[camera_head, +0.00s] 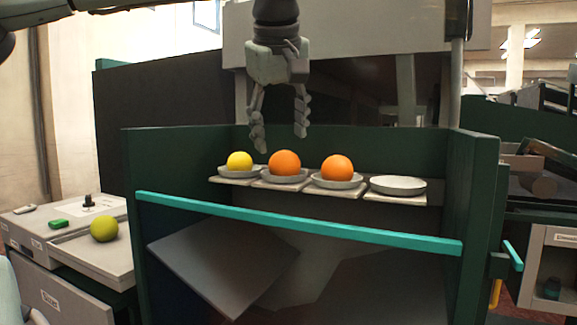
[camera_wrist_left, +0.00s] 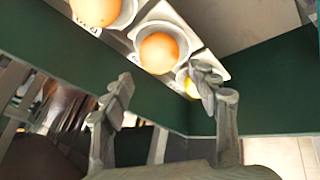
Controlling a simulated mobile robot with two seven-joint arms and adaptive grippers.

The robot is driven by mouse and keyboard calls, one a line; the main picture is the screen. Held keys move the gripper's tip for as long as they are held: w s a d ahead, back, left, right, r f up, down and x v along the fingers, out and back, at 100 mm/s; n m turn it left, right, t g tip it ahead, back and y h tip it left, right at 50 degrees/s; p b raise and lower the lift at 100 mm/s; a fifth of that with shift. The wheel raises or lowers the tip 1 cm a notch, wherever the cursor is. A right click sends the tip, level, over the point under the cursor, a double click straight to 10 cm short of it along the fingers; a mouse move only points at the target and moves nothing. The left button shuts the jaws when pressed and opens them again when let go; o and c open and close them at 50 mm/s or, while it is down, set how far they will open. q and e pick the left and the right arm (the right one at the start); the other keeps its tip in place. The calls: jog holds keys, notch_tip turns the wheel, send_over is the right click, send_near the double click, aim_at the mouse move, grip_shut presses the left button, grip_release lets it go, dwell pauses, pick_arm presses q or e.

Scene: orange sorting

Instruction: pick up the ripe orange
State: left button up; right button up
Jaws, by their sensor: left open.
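Two ripe-coloured oranges sit in white dishes on the shelf: a middle orange (camera_head: 285,163) and a right orange (camera_head: 336,168). A yellow fruit (camera_head: 239,161) sits in the dish to their left. My left gripper (camera_head: 279,138) points down, open and empty, just above the middle orange and apart from it. In the left wrist view the middle orange (camera_wrist_left: 159,52) shows beyond my open fingers (camera_wrist_left: 163,82). The right orange (camera_wrist_left: 95,10) is cut by the top edge there, and the yellow fruit (camera_wrist_left: 191,86) is partly hidden behind a finger. My right gripper is not in view.
An empty white dish (camera_head: 398,185) is at the right end of the shelf. A teal bar (camera_head: 300,224) crosses the front of the dark green bin (camera_head: 479,190). A yellow-green fruit (camera_head: 104,228) lies on the counter (camera_head: 95,258) at left.

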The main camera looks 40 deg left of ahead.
aim_at(283, 152)
pick_arm(q)
jog(key=x, duration=0.4)
jog(key=shift+d+f, duration=0.3)
jog(key=shift+f, duration=0.15)
jog(key=shift+w+a+f, duration=0.15)
jog(key=shift+f, duration=0.15)
jog(key=shift+r, duration=0.1)
jog(key=c, duration=1)
